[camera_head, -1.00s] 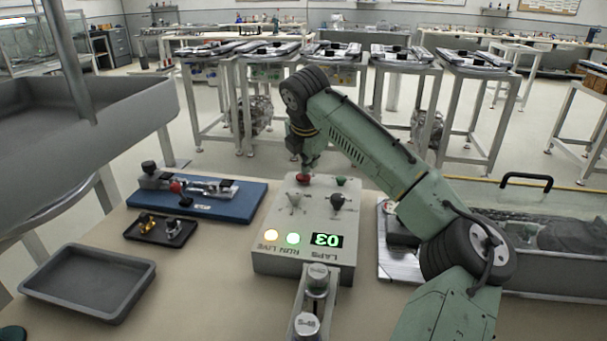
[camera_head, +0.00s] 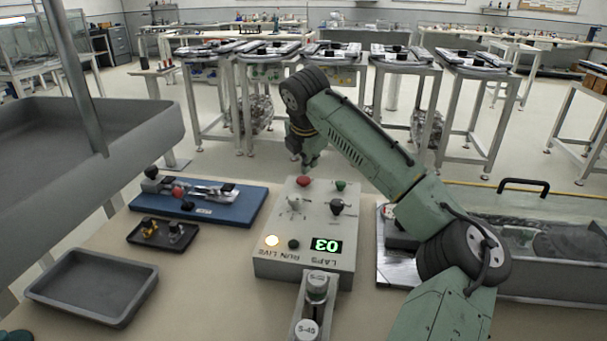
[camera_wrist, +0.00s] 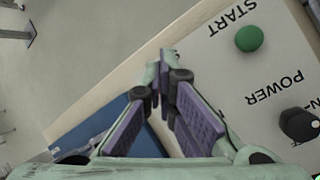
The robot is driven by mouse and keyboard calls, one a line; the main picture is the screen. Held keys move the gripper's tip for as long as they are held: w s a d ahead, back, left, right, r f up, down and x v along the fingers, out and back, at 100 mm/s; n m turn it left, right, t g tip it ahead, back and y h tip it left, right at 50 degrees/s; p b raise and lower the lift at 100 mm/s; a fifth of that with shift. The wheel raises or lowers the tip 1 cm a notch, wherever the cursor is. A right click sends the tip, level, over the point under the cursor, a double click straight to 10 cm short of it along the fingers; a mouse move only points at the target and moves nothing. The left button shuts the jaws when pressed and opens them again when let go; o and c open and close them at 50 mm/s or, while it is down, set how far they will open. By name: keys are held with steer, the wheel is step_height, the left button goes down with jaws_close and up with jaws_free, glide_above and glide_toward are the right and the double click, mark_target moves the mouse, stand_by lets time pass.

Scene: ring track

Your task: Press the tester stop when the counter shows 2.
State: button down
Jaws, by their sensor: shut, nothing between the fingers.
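The grey tester box (camera_head: 270,215) stands on the bench with its lettering upside down in the head view. Its counter (camera_head: 325,246), above LAPS, shows digits I read as 03. The red button (camera_head: 304,181) is at its far edge, with the green START button (camera_head: 341,185) to its right. My gripper (camera_head: 309,168) is shut and empty just above and behind the red button, with a small gap visible. The wrist view shows the closed fingers (camera_wrist: 167,75) and the green START button (camera_wrist: 249,38); the red button is not seen there.
The LIVE lamp (camera_head: 272,241) is lit; the RUN lamp (camera_head: 293,244) is dark. A black POWER knob (camera_head: 337,206) and a grey lever (camera_head: 294,206) stand on the box. A blue fixture board (camera_head: 235,208), small black tray (camera_head: 150,240) and empty grey tray (camera_head: 60,285) lie left.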

mark_target(308, 178)
steer(key=shift+r, duration=0.1)
step_height(308, 178, up, 5)
steer(key=p, duration=0.5)
stand_by(0.5)
